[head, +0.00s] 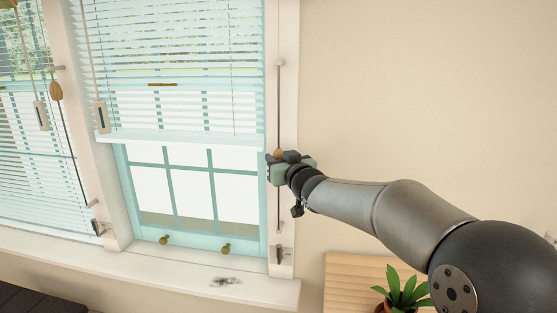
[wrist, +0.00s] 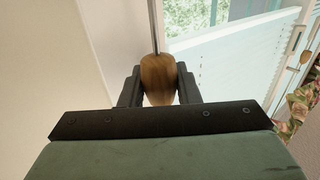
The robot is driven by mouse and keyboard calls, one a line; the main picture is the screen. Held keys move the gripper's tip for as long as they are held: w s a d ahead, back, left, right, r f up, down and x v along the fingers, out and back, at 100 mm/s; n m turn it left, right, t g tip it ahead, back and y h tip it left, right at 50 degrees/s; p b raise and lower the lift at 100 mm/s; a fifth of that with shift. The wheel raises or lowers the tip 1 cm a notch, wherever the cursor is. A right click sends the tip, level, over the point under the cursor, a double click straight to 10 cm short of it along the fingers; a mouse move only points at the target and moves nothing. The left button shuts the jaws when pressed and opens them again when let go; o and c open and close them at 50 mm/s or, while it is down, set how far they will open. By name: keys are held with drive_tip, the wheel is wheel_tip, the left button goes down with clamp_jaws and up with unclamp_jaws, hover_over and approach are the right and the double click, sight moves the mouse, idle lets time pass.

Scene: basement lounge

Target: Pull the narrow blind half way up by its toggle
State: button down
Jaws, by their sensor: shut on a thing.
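The right-hand blind (head: 180,138), white and slatted, hangs over the pale blue window with its bottom rail partway down. The panes below the rail are uncovered. Its top is out of view. A thin upright rod (head: 279,110) runs down the frame to the right of it. My gripper (head: 280,158) is at this rod, just right of the bottom rail's height. In the wrist view a wooden toggle (wrist: 158,78) sits between my two fingers, which are shut on it. The cord or rod rises from the toggle's top. In the head view my gripper hides most of the toggle.
A second blind (head: 35,150) at the left has its own wooden toggle (head: 56,91). Two pale tags (head: 101,117) hang on cords. A window sill (head: 180,275) lies below, with a potted plant (head: 403,291) on a wooden surface at the lower right. The wall at right is bare.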

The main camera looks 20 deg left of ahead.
drive_tip(key=c, duration=1.4)
unclamp_jaws()
drive_tip(key=shift+o, duration=0.2)
drive_tip(key=shift+s+d, duration=0.1)
drive_tip(key=v, duration=1.7)
drive_tip(key=shift+b, duration=0.35)
drive_tip(key=shift+d, duration=0.2)
